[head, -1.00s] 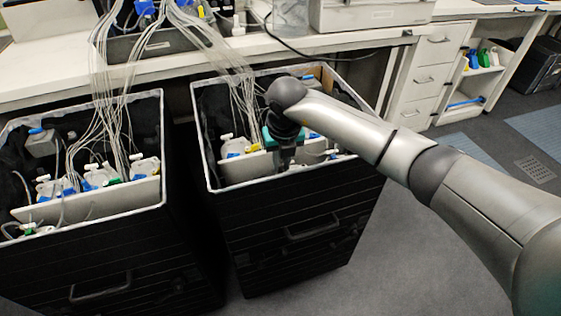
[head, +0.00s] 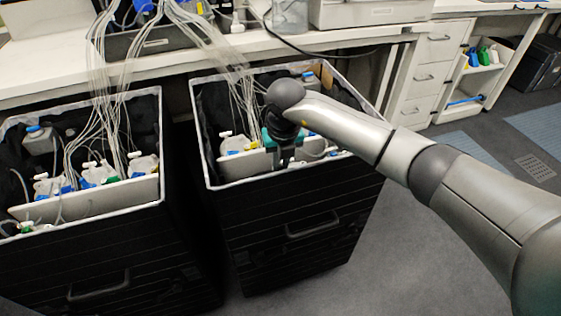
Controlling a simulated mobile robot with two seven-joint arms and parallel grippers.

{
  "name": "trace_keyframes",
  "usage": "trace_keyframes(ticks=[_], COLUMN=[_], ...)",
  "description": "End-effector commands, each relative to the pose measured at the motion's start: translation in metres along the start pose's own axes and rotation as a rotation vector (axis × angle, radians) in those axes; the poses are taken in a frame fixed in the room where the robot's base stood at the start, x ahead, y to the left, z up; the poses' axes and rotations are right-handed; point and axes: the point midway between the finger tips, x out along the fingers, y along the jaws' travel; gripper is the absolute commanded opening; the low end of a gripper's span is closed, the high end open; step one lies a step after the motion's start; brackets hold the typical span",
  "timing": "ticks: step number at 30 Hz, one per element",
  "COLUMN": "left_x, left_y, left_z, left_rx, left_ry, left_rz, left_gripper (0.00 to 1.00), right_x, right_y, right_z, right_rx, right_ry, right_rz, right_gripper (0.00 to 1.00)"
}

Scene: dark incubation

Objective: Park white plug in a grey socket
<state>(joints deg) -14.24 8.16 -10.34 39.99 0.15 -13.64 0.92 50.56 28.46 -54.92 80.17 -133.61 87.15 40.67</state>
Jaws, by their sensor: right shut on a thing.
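My right gripper (head: 284,157) points down into the right black bin (head: 285,212), close to the upright pale panel (head: 242,168) near its front wall. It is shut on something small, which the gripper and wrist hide. I cannot make out a white plug or a grey socket for certain. White connector bodies with blue, yellow and green parts (head: 236,145) sit behind the panel, left of the gripper. Thin pale tubes run down to them. My left gripper is not in view.
A second black bin (head: 90,240) at left holds a similar panel (head: 95,197), several white bodies and tubes. The white bench (head: 200,55) runs behind both bins. Tubes hang from bench to bins. Drawers (head: 428,75) stand at right; the floor at front right is clear.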

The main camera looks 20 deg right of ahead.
Motion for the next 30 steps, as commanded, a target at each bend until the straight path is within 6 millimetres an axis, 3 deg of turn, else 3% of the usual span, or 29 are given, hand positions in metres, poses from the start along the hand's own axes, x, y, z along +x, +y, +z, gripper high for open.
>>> trace_keyframes(ticks=[11,12,21,30], left_x=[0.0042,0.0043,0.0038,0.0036], left_y=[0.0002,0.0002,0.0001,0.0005], left_z=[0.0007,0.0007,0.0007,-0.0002], left_rx=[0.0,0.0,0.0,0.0], left_ry=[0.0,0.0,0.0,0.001], left_rz=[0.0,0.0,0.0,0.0], left_gripper=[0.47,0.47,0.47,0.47], right_x=[0.0062,0.0064,0.0059,0.0058], right_y=[-0.0003,-0.0003,-0.0003,-0.0002], right_z=[-0.0012,-0.0012,-0.0012,-0.0011], right_rx=[0.001,0.001,0.001,0.0], right_ry=[0.0,0.0,0.0,0.0], right_rz=[0.0,0.0,0.0,0.0], right_gripper=[0.0,0.18,0.51,0.52])
